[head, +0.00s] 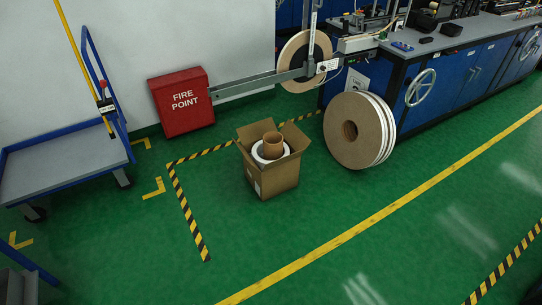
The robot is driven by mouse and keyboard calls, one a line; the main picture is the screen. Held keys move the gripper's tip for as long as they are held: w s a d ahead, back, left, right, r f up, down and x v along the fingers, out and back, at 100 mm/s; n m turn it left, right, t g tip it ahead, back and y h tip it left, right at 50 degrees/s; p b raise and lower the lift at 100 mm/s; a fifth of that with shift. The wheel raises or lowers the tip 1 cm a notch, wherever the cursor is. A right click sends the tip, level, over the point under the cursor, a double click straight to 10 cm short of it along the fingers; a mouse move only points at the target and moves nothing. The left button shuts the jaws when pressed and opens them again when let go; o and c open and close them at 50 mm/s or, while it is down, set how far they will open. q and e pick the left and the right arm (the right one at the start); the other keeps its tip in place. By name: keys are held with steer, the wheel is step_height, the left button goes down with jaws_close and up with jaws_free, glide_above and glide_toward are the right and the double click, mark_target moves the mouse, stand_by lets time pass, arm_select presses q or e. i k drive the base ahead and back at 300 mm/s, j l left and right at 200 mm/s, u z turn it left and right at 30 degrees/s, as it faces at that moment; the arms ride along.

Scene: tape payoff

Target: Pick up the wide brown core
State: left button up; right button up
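An open cardboard box (277,178) stands on the green floor near the middle of the head view. A wide brown core (273,141) stands up inside it, its open top end showing above a white ring (259,153). I cannot tell whether the core sits inside the white ring or behind it. The core's lower part is hidden by the ring and the box walls. Neither of my grippers is in view.
Large tape rolls (354,130) stand on edge right of the box, near a blue workbench (457,77). A red fire point box (181,102) is behind left. A blue-framed cart (62,165) stands at left. The floor in front of the box is clear.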

mark_target(273, 141)
steer(key=i+j+z, duration=0.15)
steer(key=i+j, duration=0.15)
steer(key=i+j+z, duration=0.1)
steer(key=i+j, duration=0.25)
steer(key=i+j+z, duration=0.15)
steer(key=i+j, duration=0.15)
steer(key=i+j+z, duration=0.1)
steer(key=i+j, duration=0.15)
steer(key=j, duration=0.2)
steer(key=i+j+z, duration=0.15)
steer(key=i+j, duration=0.15)
steer(key=i+j+z, duration=0.1)
steer(key=j, duration=0.45)
steer(key=i+j+z, duration=0.15)
steer(key=i+j, duration=0.2)
steer(key=j, duration=0.15)
steer(key=i+j+z, duration=0.15)
steer(key=j, duration=0.35)
steer(key=i, duration=0.05)
